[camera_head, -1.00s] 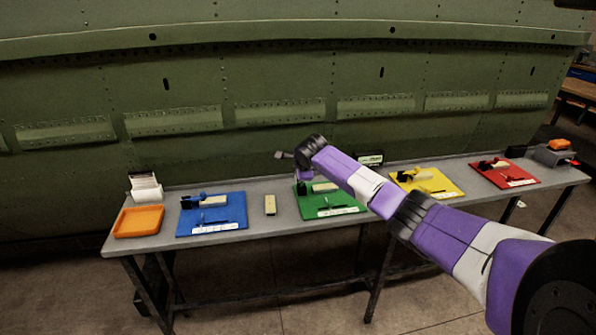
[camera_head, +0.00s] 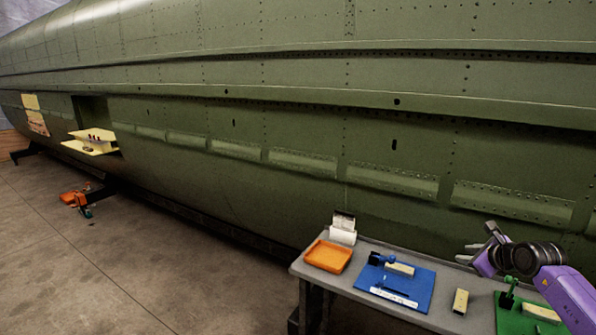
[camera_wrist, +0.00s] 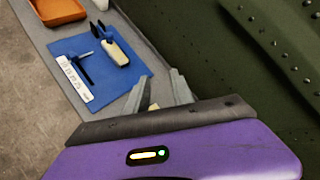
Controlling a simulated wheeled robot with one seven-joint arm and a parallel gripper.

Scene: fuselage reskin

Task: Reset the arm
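My arm ends at the right of the head view, over the table's edge by the fuselage, with my gripper (camera_head: 474,243) pointing left. In the wrist view my gripper (camera_wrist: 159,76) shows two grey fingers with a gap between them. It is open and nothing is held. A beige block (camera_wrist: 154,106) partly shows between the fingers, lower down on the table. The same beige block (camera_head: 460,301) lies between the blue and green mats in the head view.
The grey table (camera_head: 370,255) carries an orange tray (camera_head: 328,257), a white holder (camera_head: 343,232), a blue mat (camera_head: 418,296) with tools and a green mat (camera_head: 508,322). The green fuselage (camera_head: 250,120) rises close behind. Open floor (camera_head: 130,270) lies left.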

